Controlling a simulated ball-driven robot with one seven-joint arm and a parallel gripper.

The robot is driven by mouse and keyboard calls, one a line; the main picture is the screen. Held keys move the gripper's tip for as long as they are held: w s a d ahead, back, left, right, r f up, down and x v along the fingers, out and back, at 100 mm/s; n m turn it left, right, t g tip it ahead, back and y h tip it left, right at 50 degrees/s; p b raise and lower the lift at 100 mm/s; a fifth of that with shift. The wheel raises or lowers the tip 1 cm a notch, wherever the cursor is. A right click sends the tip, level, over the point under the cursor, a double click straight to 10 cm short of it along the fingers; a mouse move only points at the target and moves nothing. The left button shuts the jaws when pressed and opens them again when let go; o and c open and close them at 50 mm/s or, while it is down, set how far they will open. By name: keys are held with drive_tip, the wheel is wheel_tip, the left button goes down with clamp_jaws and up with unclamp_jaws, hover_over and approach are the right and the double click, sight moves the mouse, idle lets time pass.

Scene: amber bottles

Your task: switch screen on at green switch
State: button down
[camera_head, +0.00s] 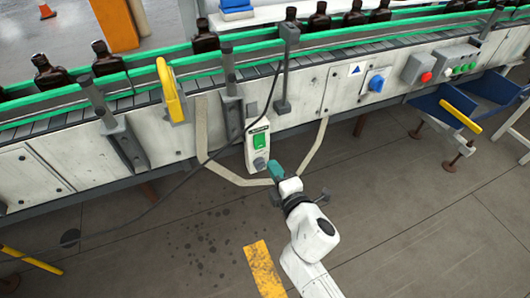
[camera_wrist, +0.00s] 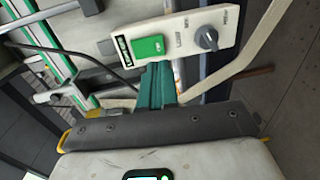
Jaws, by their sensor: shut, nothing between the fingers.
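The green switch (camera_head: 259,141) is a green rocker on a white control box (camera_head: 250,158) hanging at the front of the conveyor. The switch also shows in the wrist view (camera_wrist: 147,46), with a dark green label beside it and a grey rotary knob (camera_wrist: 206,38) on the same panel. My gripper (camera_head: 276,170) has teal fingers and is just below and right of the box in the head view. In the wrist view its shut, empty fingers (camera_wrist: 157,82) point toward the panel, near the switch's lower edge. I cannot tell whether the fingertips touch the panel.
A pale bent guard rail (camera_head: 228,178) runs around the box, close to my gripper. A black cable (camera_head: 205,165) trails left. A blue knob (camera_head: 376,82), a red button (camera_head: 426,77) and blue bins (camera_head: 445,103) are rightward. Amber bottles (camera_head: 107,60) stand on the conveyor.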

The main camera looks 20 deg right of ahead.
sight(261, 147)
drive_tip(key=w, duration=0.6)
drive_tip(key=shift+w+f+b, duration=0.3)
drive_tip(key=shift+f+b, duration=0.05)
drive_tip(key=shift+f, duration=0.05)
